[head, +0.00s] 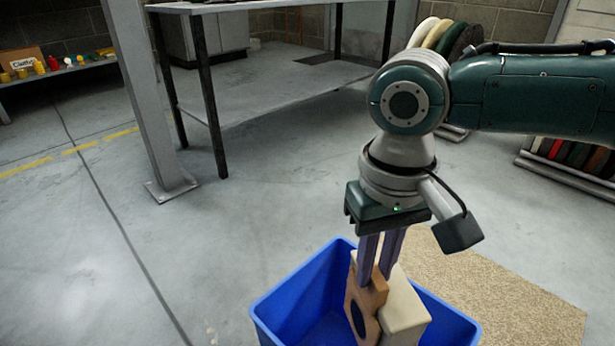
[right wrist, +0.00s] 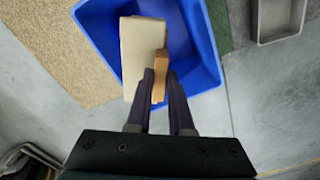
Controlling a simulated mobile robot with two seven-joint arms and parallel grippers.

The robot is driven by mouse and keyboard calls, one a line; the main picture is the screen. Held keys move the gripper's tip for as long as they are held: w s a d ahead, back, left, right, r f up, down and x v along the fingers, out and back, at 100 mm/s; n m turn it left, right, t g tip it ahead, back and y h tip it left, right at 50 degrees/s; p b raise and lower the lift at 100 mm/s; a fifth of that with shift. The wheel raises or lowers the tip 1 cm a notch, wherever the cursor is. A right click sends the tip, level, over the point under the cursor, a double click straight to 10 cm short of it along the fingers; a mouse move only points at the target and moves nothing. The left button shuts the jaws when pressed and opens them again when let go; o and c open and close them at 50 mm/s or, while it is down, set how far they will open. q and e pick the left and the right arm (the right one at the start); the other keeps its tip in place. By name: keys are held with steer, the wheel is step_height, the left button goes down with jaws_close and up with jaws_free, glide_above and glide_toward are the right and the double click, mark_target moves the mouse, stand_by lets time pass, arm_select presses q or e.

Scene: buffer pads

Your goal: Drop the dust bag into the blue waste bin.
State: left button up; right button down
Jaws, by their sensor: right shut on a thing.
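The dust bag (head: 404,308) is a cream block with a tan collar plate (head: 362,300) that has a dark oval hole. My right gripper (head: 378,272) points down and is shut on the tan plate. In the right wrist view, the plate sits between the fingertips (right wrist: 162,76) and the cream body (right wrist: 140,50) is beside it. The blue waste bin (head: 287,304) is directly below, and the bag hangs over its opening. How deep the bag reaches is hard to tell, and the bin's lower part is cut off. My left gripper is not in view.
A tan speckled mat (head: 510,300) lies right of the bin. A grey post (head: 143,100) and a dark-legged table (head: 215,120) stand behind. Racks of discs (head: 575,160) are at the right. In the right wrist view, a grey tray (right wrist: 278,20) lies near the bin. The floor at left is clear.

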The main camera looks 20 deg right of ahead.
steer(key=c, duration=0.7)
jaws_free()
step_height(320, 180, up, 10)
steer(key=p, duration=0.7)
steer(key=shift+p, duration=0.35)
